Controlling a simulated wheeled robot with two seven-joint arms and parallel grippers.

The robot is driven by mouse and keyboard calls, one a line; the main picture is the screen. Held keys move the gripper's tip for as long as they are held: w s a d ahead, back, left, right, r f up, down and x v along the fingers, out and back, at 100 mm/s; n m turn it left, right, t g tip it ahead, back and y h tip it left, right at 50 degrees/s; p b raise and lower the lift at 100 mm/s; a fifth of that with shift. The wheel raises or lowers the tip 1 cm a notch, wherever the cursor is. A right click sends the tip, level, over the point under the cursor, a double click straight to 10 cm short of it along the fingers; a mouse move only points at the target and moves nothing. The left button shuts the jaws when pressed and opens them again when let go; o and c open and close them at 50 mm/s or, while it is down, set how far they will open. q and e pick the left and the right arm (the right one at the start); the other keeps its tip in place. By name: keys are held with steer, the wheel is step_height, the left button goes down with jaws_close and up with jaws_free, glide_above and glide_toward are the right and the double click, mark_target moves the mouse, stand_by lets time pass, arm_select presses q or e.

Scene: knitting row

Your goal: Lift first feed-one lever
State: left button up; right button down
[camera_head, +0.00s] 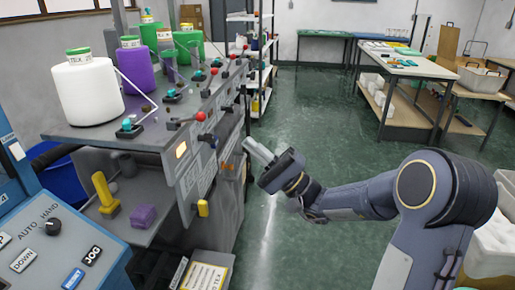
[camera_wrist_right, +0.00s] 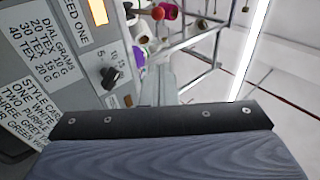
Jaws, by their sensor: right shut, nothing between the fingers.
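The nearest lever (camera_head: 200,116) has a red ball end and sticks out from the front edge of the machine, above a lit amber lamp (camera_head: 181,150). In the right wrist view a red ball (camera_wrist_right: 158,13) shows at the top, near a panel marked "FEED ONE" (camera_wrist_right: 75,28) and the amber lamp (camera_wrist_right: 98,12). My right gripper (camera_head: 258,152) is shut and empty, to the right of the machine's front and lower than the red ball, apart from it. Its grey fingers (camera_wrist_right: 158,90) show in the wrist view. My left gripper is out of view.
White (camera_head: 88,92) and purple (camera_head: 136,72) yarn cones stand on the machine top with green ones behind. More red-ended levers line the edge further back. A black dial (camera_wrist_right: 110,77) sits on the front panel. Open green floor (camera_head: 300,130) lies right of the machine.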

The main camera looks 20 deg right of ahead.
mark_target(189, 120)
steer(key=w+a+r+p, duration=0.2)
steer(key=a+r, duration=0.3)
steer(key=a, duration=0.2)
steer(key=shift+w+r, duration=0.2)
steer(key=shift+w, duration=0.05)
steer(key=shift+r+p, duration=0.1)
steer(key=shift+p, duration=0.25)
